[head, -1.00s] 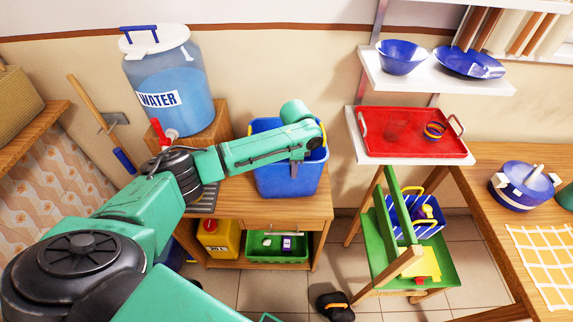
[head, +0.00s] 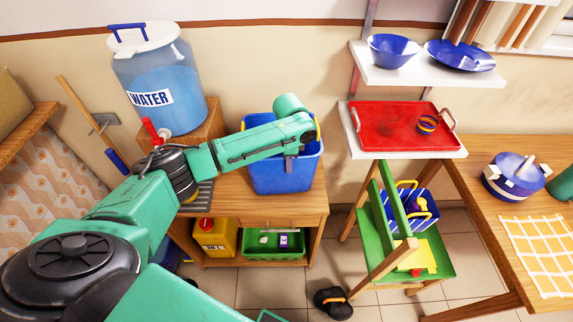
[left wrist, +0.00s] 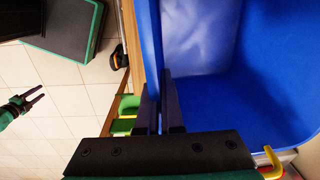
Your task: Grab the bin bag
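A blue open-topped bin (head: 268,176) stands on the wooden cabinet; I cannot make out a separate bag in it. My left gripper (head: 289,166) reaches down over the bin's front wall, partly hidden by my arm. In the left wrist view the left gripper (left wrist: 160,112) has its two dark fingers close together, on either side of the bin's thin wall. The bin's blue inside (left wrist: 225,85) looks empty there. My right gripper (left wrist: 30,102) shows at the left edge of the left wrist view, fingers apart, empty, away from the bin.
A water tank (head: 160,80) stands left of the bin. A red tray (head: 385,133) lies on a white shelf to its right. Below is a green stepladder (head: 430,258) with a blue basket. A yellow canister (head: 215,238) and green crate (head: 263,253) sit low in the cabinet.

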